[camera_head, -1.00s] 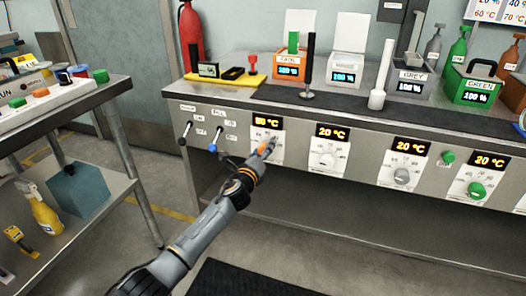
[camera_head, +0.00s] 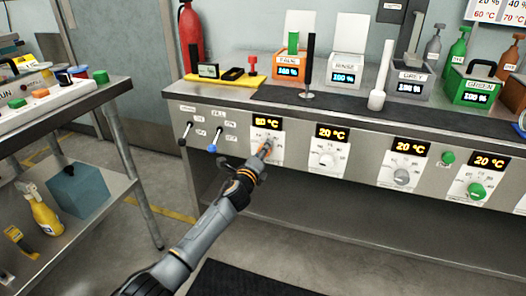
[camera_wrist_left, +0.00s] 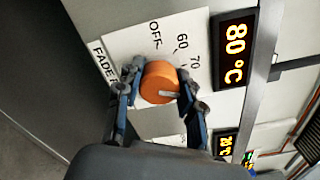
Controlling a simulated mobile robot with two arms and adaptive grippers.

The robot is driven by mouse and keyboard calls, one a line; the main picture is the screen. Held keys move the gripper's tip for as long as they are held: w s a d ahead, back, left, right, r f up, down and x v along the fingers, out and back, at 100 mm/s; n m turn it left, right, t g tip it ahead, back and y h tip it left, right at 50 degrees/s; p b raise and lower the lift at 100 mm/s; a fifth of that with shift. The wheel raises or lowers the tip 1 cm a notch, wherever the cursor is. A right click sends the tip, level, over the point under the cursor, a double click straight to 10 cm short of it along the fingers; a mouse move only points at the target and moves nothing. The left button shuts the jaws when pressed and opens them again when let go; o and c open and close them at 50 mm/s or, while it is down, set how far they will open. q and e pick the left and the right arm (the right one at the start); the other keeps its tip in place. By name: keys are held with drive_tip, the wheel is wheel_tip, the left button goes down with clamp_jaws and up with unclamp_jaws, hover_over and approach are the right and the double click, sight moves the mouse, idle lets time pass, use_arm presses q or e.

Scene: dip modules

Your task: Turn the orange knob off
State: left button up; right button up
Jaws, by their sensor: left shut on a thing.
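The orange knob (camera_wrist_left: 159,83) sits on a white dial plate (camera_wrist_left: 105,60) on the front panel of the bench. In the left wrist view the plate is marked OFF, 60 and 70, and a pale pointer mark shows on the knob. The display (camera_wrist_left: 235,52) beside it reads 80 °C; it also shows in the head view (camera_head: 267,124). My left gripper (camera_wrist_left: 160,88) is shut on the orange knob, a finger on either side. In the head view my left gripper (camera_head: 262,152) covers most of the knob. My right gripper is not in view.
White (camera_head: 326,160), grey (camera_head: 401,177) and green (camera_head: 476,191) knobs with 20 °C displays line the panel to the right. Two small levers (camera_head: 215,140) stand out at the left. Labelled tanks stand on the bench (camera_head: 240,100).

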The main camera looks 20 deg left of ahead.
use_arm(q)
drive_tip(key=shift+f+n, duration=0.1)
drive_tip(key=shift+n, duration=0.8)
drive_tip(key=n, duration=0.2)
drive_tip(key=shift+n, duration=0.4)
drive_tip(key=n+p, duration=0.1)
drive_tip(key=n, duration=0.2)
drive_tip(key=shift+n, duration=0.8)
drive_tip(key=n, duration=0.2)
drive_tip(key=shift+f+n+p, duration=0.1)
drive_tip(key=shift+n+p, duration=0.3)
drive_tip(key=n+p, duration=0.2)
drive_tip(key=n, duration=0.4)
drive_tip(key=shift+f+n, duration=0.1)
drive_tip(key=shift+n, duration=0.3)
drive_tip(key=shift+d+f+n+p, duration=0.1)
drive_tip(key=shift+n+p, duration=0.25)
drive_tip(key=shift+n, duration=0.95)
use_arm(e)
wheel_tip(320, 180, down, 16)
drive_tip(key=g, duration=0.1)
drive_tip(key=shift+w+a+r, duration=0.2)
